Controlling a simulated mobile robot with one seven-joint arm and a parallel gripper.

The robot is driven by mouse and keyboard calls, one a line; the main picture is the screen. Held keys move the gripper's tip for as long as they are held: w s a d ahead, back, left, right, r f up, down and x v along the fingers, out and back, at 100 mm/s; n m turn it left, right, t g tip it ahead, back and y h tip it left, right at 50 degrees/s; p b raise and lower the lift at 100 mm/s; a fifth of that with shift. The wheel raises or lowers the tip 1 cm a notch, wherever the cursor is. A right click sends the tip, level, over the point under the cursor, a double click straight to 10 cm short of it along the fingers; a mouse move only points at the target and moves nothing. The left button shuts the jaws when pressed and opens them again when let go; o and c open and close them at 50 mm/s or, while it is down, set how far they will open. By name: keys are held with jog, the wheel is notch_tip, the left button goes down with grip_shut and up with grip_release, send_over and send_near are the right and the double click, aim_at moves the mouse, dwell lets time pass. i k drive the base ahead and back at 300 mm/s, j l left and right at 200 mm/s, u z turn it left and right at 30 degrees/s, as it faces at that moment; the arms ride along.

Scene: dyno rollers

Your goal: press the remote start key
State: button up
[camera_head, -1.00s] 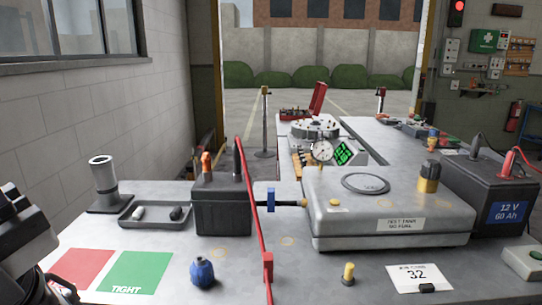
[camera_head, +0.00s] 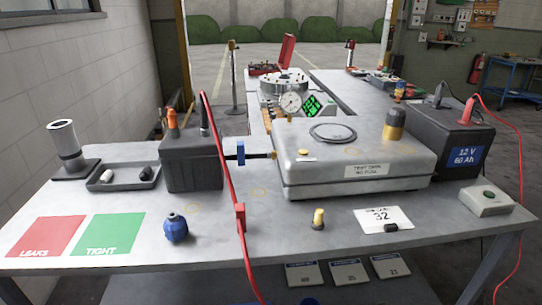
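A pale grey box with a round green button (camera_head: 486,196) sits at the right end of the near bench. It is the only button box I see close by, and it looks like the remote start key, but I can read no label on it. Nothing touches the button and its top is clear. My gripper is not in view.
On the bench (camera_head: 290,235) stand a test tank (camera_head: 350,165), a black battery (camera_head: 449,139), a dark box (camera_head: 191,162) and a blue knob-like part (camera_head: 175,228). A red cable (camera_head: 520,180) hangs past the bench's right end.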

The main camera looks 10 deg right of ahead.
aim_at(489, 194)
jog(key=z, duration=1.4)
